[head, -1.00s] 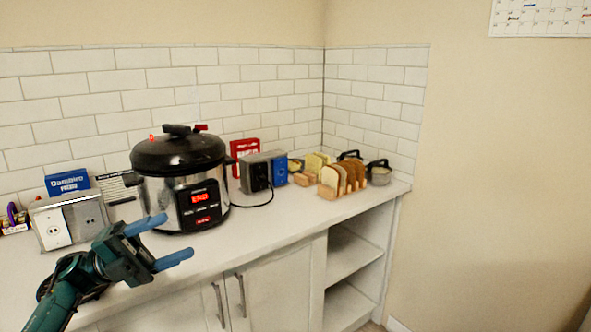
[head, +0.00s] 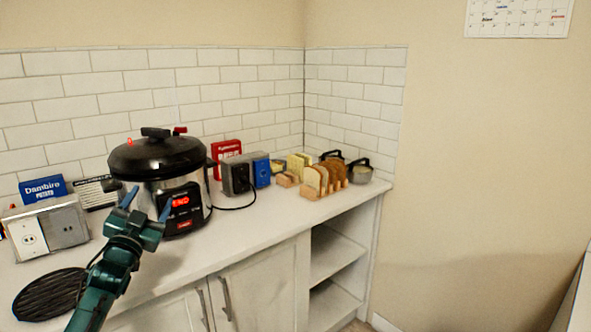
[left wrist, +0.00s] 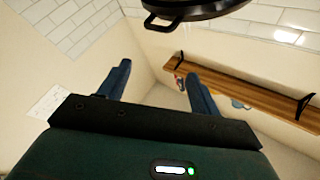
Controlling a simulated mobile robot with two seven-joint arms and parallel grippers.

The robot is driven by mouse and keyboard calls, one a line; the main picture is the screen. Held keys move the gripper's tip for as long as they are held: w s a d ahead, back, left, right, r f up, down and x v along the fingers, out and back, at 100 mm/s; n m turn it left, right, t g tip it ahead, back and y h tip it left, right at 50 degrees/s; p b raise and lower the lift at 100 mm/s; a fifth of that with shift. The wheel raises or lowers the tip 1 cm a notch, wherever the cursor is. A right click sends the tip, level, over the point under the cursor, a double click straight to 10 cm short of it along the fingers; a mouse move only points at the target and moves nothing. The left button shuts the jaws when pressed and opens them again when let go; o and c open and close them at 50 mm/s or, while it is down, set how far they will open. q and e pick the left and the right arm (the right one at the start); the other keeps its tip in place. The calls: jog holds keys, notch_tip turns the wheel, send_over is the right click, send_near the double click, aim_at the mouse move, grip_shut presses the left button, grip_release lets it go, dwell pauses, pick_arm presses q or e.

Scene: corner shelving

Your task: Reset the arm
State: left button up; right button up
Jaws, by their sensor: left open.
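My left gripper (head: 146,200) is open and empty, with its blue fingers apart. In the head view it points up in front of the pressure cooker (head: 160,160), over the front part of the counter (head: 215,239). I cannot tell whether it touches the cooker. In the left wrist view my left gripper (left wrist: 157,82) also shows open, with nothing between its fingers. My right gripper is not in view.
An outlet box (head: 48,229) stands left of the cooker, and a black round trivet (head: 50,294) lies at the front left. A toast rack (head: 325,180) and pots (head: 360,172) stand at the right. A wooden wall shelf (left wrist: 245,92) shows in the wrist view.

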pick_arm(q)
notch_tip(320, 180, down, 7)
jog(key=w+a+n+g+y, duration=0.1)
jog(key=a+n+g+y, duration=0.2)
jog(key=n+g, duration=0.1)
jog(key=s+d+f+m+g+h, duration=0.1)
jog(key=s+d+f+g, duration=0.1)
jog(key=s+d+f, duration=0.45)
jog(key=s+d+f+m+g+h, duration=0.15)
jog(key=s+f, duration=0.25)
jog(key=f, duration=0.6)
jog(key=s+d+f+g+h, duration=0.1)
jog(key=s+d+f, duration=0.2)
jog(key=s, duration=0.6)
jog(key=s+d+f+n+g+h, duration=0.1)
jog(key=s+d+f, duration=0.3)
jog(key=s, duration=0.6)
jog(key=s+d+f+g+h, duration=0.1)
jog(key=s+d+f+g, duration=0.1)
jog(key=s+d, duration=0.4)
jog(key=s+f, duration=0.1)
jog(key=s, duration=0.3)
jog(key=shift+d+f+n, duration=0.25)
jog(key=shift+d+n, duration=0.05)
jog(key=shift+n, duration=0.05)
